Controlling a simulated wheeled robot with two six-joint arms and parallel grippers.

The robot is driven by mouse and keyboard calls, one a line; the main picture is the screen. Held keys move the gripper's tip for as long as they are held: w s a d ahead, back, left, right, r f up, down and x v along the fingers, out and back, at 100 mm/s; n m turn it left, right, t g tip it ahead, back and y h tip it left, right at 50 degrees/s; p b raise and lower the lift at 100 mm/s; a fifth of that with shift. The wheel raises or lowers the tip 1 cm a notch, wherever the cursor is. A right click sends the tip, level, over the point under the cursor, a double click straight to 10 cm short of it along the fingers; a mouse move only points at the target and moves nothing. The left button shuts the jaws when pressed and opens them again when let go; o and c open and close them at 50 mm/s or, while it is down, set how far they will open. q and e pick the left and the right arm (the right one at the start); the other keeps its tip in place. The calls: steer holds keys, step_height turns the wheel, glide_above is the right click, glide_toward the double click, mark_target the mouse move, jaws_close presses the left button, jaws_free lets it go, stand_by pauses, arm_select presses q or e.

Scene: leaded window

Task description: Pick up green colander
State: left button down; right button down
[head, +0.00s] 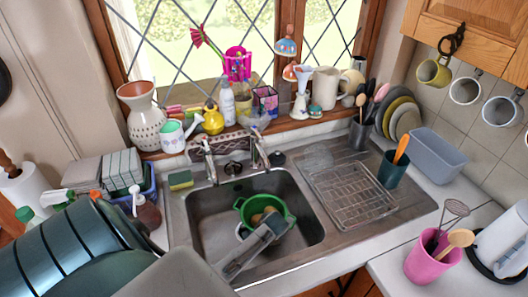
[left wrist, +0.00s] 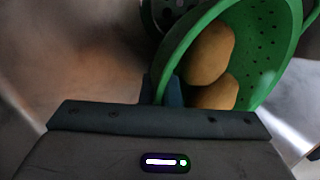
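The green colander (head: 286,211) is in the sink basin, with brown potatoes (head: 263,217) inside. My left gripper (head: 268,226) reaches into the basin at the colander's near side. In the left wrist view, the colander's green wall (left wrist: 192,35) passes between my two close-set fingertips (left wrist: 160,90), one inside and one outside, and they appear shut on it. Two potatoes (left wrist: 210,54) lie just beyond the inner finger. The colander's underside is hidden by my gripper. My right gripper is not in view.
The metal sink (head: 205,225) has a faucet (head: 210,160) behind it and a wire rack (head: 352,193) on the drainboard to the right. A sponge (head: 180,180) and a soap bottle (head: 147,213) stand left. A pink utensil cup (head: 424,262) is at front right.

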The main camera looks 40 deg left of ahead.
arm_select(q)
steer(key=shift+w+r, duration=0.1)
stand_by(0.3)
steer(key=shift+r, duration=0.65)
step_height(320, 180, up, 10)
steer(key=b, duration=0.2)
steer(key=s+a+b, duration=0.2)
steer(key=s+a, duration=0.2)
steer(key=s, duration=0.4)
steer(key=s+a+b, duration=0.2)
steer(key=s+a, duration=0.2)
steer(key=s, duration=0.4)
steer(key=shift+s+r, duration=0.15)
steer(key=shift+r, duration=0.1)
